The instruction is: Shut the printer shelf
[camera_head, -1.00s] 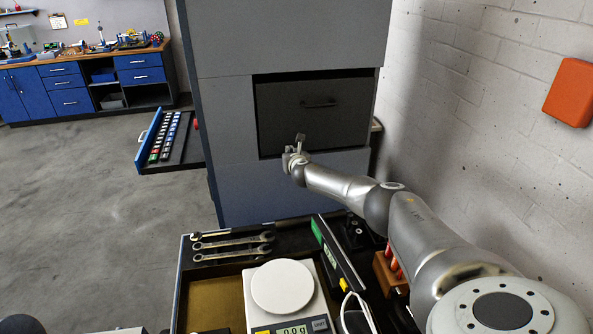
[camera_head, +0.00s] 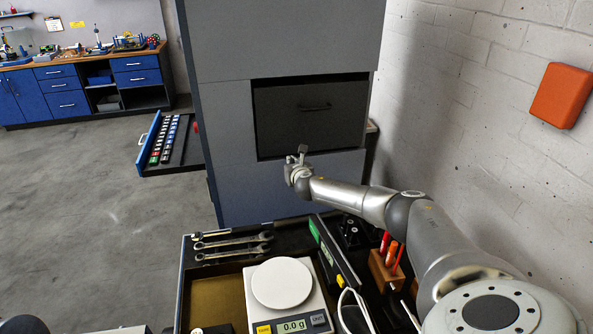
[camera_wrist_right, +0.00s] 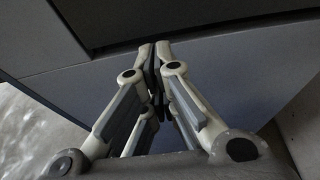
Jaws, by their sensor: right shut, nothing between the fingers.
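My right gripper (camera_head: 302,151) is shut and empty, in front of the shelf's lower edge and below the handle. In the right wrist view my right gripper (camera_wrist_right: 155,52) has its fingertips together, pointing at the cabinet face near the opening's dark lower edge. Contact cannot be told. My left gripper is not in view.
A blue-fronted drawer (camera_head: 148,143) sticks out from the cabinet's left side. Below me are a white scale (camera_head: 282,284), several wrenches (camera_head: 232,244) and a brown holder (camera_head: 386,272). A white brick wall (camera_head: 470,110) stands close on the right. The left floor is free.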

